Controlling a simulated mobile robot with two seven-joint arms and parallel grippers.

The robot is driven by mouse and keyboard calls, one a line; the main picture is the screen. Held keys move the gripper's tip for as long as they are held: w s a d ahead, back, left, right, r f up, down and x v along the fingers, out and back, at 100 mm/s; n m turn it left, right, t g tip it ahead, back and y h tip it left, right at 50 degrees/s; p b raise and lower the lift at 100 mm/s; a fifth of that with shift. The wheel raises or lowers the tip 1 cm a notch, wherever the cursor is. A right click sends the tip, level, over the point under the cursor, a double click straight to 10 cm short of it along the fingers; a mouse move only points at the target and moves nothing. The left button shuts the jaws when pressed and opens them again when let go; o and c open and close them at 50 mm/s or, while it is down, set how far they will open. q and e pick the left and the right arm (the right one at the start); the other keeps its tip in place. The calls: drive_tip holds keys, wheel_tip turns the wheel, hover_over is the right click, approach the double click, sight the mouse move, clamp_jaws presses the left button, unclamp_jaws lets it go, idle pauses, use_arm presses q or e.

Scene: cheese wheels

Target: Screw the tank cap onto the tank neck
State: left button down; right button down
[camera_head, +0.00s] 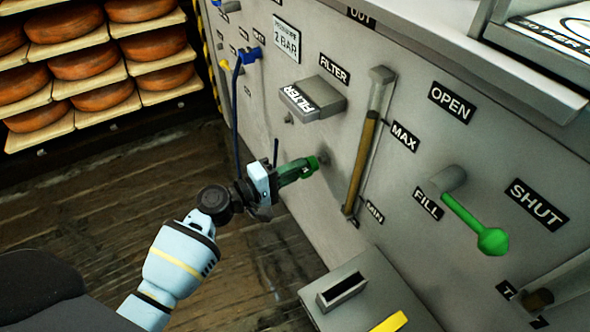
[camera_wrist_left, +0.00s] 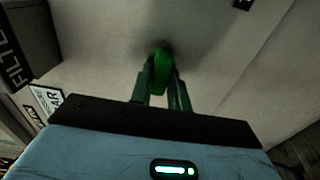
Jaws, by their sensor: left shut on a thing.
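My left gripper (camera_head: 312,164) reaches in from the left, low in front of the grey panel. Its fingers are shut on a small green rounded piece (camera_head: 314,161), which sits at or very close to the panel face. In the left wrist view the green piece (camera_wrist_left: 160,62) shows between the two fingertips. I cannot tell whether it is the tank cap; its far side is hidden. A grey pipe with a dark end (camera_head: 538,299) stands out at the lower right beside a partly cut-off label; I cannot tell whether it is the tank neck. My right gripper is not in view.
The panel carries a FILTER box (camera_head: 312,98), a sight tube (camera_head: 365,150) between MAX and MIN, and a green FILL lever (camera_head: 470,222). A blue hose (camera_head: 236,105) hangs left. A slotted grey box (camera_head: 350,270) juts out below. Cheese wheels (camera_head: 85,62) fill a rack at the back left.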

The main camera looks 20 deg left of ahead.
use_arm(q)
drive_tip(key=shift+w+d, duration=0.15)
drive_tip(key=shift+w, duration=0.05)
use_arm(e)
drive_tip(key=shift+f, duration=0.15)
use_arm(q)
drive_tip(key=shift+w+d, duration=0.3)
drive_tip(key=shift+w, duration=0.1)
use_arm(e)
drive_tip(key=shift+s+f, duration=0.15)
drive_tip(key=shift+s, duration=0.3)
use_arm(q)
drive_tip(key=shift+w+d+b, duration=0.2)
drive_tip(key=shift+w+b, duration=0.05)
drive_tip(key=shift+b, duration=0.05)
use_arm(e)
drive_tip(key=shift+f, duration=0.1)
use_arm(q)
drive_tip(key=c, duration=1.3)
unclamp_jaws()
drive_tip(key=shift+o, duration=0.2)
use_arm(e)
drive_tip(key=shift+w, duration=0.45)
